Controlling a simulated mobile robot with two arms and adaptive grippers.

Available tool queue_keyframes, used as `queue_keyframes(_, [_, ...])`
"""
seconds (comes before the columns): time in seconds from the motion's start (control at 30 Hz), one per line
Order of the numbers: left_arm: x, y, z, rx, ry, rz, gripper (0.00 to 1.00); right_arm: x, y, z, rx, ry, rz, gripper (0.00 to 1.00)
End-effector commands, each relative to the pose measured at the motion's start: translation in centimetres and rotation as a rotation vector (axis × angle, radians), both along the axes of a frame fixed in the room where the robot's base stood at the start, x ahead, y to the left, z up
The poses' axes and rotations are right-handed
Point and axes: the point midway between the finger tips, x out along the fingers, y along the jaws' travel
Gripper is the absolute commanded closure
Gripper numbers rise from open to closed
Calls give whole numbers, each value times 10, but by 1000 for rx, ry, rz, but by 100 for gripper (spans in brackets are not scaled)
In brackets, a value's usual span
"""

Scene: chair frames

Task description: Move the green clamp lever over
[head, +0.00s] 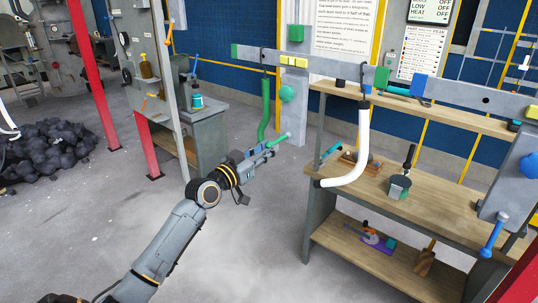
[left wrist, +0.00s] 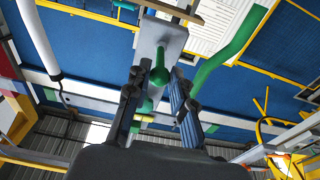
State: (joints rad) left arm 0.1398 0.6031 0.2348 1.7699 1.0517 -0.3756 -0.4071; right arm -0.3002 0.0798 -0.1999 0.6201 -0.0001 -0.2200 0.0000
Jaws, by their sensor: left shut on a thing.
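The green clamp lever (head: 280,140) is a short rod that runs up and right out of my left gripper (head: 267,148). The jaws are shut on it. In the left wrist view the green lever (left wrist: 160,76) shows a rounded end between the two fingers of my left gripper (left wrist: 157,88). The grey clamp plate (head: 297,115) hangs from the left part of the long rail and carries a green ball knob (head: 287,93). The hold on the rod is partly hidden by the fingers. My right gripper is not in view.
A green curved tube (head: 265,108) hangs just above my left gripper, and a white curved tube (head: 357,150) hangs to the right. A wooden workbench (head: 440,205) stands at the right. A grey plate with a blue lever (head: 492,238) is at the far right. Open floor lies below my left arm.

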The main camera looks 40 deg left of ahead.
Motion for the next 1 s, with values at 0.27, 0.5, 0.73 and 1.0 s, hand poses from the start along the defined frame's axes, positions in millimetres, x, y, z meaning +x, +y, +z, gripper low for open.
queue_keyframes(0.27, [1,-1,-18,-1,9,-2,95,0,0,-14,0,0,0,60])
queue_keyframes(0.5, [1,-1,-18,-1,10,-2,95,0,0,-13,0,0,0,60])
queue_keyframes(0.73, [4,-1,-30,0,11,-3,95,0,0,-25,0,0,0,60])
queue_keyframes(1.0, [9,-2,-43,0,11,-3,95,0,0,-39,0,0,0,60])
